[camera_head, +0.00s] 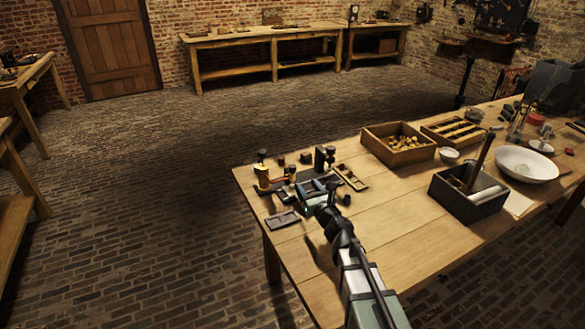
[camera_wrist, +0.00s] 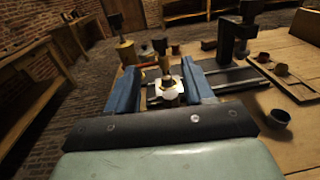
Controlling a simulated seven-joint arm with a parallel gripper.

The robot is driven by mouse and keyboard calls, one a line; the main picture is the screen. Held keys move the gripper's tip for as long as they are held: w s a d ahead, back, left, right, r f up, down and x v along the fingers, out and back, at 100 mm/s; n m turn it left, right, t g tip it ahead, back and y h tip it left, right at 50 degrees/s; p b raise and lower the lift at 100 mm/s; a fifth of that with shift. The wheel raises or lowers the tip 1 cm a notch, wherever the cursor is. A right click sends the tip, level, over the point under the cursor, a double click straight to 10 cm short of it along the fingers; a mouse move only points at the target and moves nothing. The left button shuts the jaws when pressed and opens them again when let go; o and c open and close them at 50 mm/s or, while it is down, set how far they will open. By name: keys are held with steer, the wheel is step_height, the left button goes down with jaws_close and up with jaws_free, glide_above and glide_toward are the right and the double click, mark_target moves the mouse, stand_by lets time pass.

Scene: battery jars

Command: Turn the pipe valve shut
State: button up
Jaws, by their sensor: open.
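In the wrist view, a small brass fitting with a pale metal collar (camera_wrist: 171,90) stands upright between my fingers; it looks like the pipe valve, but I cannot be sure. My gripper (camera_wrist: 160,77) is open, with one blue finger on each side of it. Gaps show between the fitting and both fingers. In the head view, my gripper (camera_head: 314,188) is low over the near-left end of the workbench (camera_head: 410,215), among small apparatus, and the fitting cannot be made out there. The valve's handle position is not clear.
A yellow, dark-topped piece (camera_head: 262,178) and a black post (camera_head: 324,159) stand close behind my gripper. A dark flat tray (camera_head: 283,219) lies to its left and a wooden strip with cups (camera_head: 351,177) to its right. A wooden box (camera_head: 398,156) stands farther right.

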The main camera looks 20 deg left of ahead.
mark_target(294, 169)
steer(key=x, duration=1.3)
steer(key=c, duration=0.9)
